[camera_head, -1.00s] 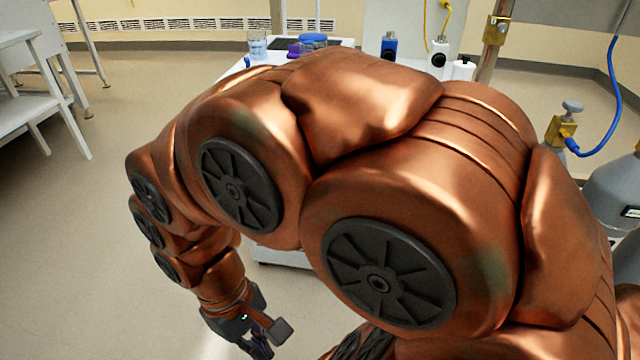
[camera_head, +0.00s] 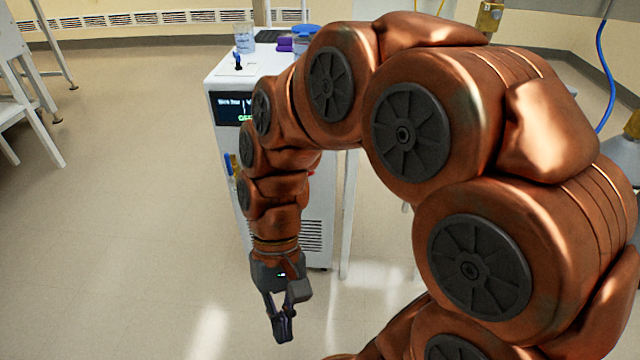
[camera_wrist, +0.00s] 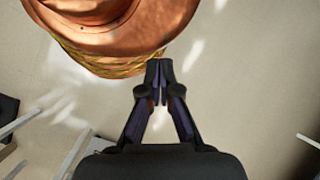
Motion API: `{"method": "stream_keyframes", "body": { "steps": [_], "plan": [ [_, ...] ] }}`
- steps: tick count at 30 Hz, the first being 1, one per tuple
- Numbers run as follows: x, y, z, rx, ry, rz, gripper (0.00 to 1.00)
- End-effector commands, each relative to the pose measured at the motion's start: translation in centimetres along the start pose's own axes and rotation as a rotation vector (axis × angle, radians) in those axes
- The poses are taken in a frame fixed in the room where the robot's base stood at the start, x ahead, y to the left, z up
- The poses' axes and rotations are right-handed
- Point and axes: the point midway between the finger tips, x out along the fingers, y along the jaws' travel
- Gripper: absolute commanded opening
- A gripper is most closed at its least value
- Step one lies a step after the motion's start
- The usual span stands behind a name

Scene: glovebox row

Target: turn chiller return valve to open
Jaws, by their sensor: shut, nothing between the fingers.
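The chiller looks to be the white cabinet (camera_head: 222,133) with a dark lit display, behind my arm in the head view. On its front left, below the display, is a small brass valve with an upright blue handle (camera_head: 229,163). My arm hides part of the cabinet front, and I cannot read any valve label. My gripper (camera_head: 284,330) hangs fingers down over the floor, in front of and below the valve, apart from it. Its fingers are shut and empty, and their tips (camera_wrist: 159,70) meet in the wrist view.
A clear beaker (camera_head: 244,38), a small black knob or lever (camera_head: 238,61) and a blue-lidded container (camera_head: 306,31) are on the cabinet top. A white table leg (camera_head: 348,215) stands right of it. White frame furniture (camera_head: 30,90) is at far left. The floor between is clear.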

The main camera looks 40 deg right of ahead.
Motion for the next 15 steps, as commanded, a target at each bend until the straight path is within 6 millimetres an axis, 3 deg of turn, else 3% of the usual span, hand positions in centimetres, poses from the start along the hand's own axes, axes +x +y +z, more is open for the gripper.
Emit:
{"method": "stream_keyframes", "body": {
  "steps": [7,15],
  "plan": [
    [-1.9,-3.7,-3.9,0.14,-0.138,-0.247,0.0],
    [-5.2,-5.6,-9.1,0.299,-0.288,-0.523,0.0]
  ]
}}
